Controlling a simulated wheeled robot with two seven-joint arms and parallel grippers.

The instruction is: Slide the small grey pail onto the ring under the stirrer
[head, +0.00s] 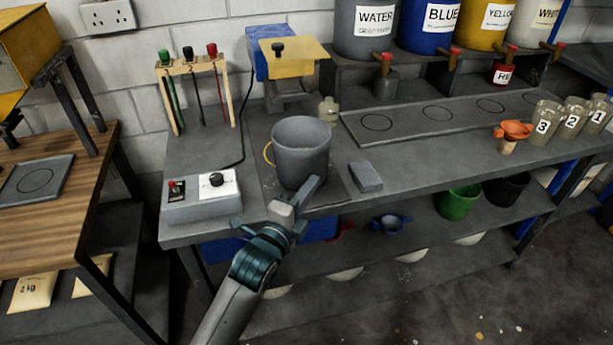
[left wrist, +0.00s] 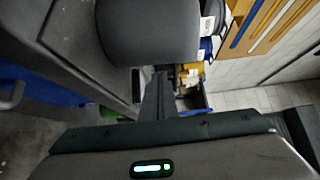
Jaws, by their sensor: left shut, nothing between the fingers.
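The small grey pail (head: 301,150) stands upright on the bench, in front of the stirrer (head: 284,58), which has a blue body and a yellow top. A thin yellow loop (head: 267,154) shows at the pail's left side; I cannot tell whether it is a handle or a mark. The ring under the stirrer is not clearly visible. My left gripper (head: 309,188) is shut and empty at the pail's near lower side. In the left wrist view the pail (left wrist: 148,32) fills the top, close beyond the fingers (left wrist: 154,92); contact is unclear. My right gripper is out of view.
A control box (head: 200,196) with knobs stands left of the pail. A grey block (head: 366,177) lies close on its right. A small bottle (head: 328,110) and a rack of coloured rods (head: 195,92) stand behind. Numbered cups (head: 543,118) stand far right.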

